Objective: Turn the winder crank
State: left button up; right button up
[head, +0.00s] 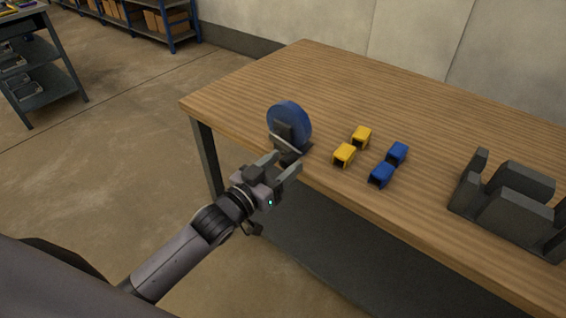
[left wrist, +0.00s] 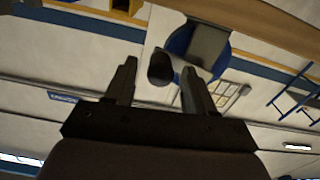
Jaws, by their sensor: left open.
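The winder stands at the table's near left edge: a blue disc (head: 290,118) with a dark grey block (head: 284,134) on its front. The disc also shows at the top of the left wrist view (left wrist: 180,40). A dark crank handle (head: 289,157) sticks out low on the winder's near side. In the left wrist view the round handle end (left wrist: 160,67) shows between my fingertips. My left gripper (head: 283,164) is open, with its fingers pointing at the winder and on either side of the handle in the picture. I cannot tell whether they touch it. My right gripper is out of view.
Two yellow blocks (head: 344,155) and two blue blocks (head: 382,175) sit on the wooden table (head: 330,75) right of the winder. A dark grey slotted fixture (head: 515,215) stands farther right. The table's back part is clear. Shelves (head: 170,25) stand far off.

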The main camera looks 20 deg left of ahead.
pick_arm(q)
jog(key=shift+w+d, duration=0.1)
jog(key=shift+w, duration=0.25)
jog(key=shift+c, duration=0.3)
grip_shut()
jog(key=shift+w+r, duration=0.1)
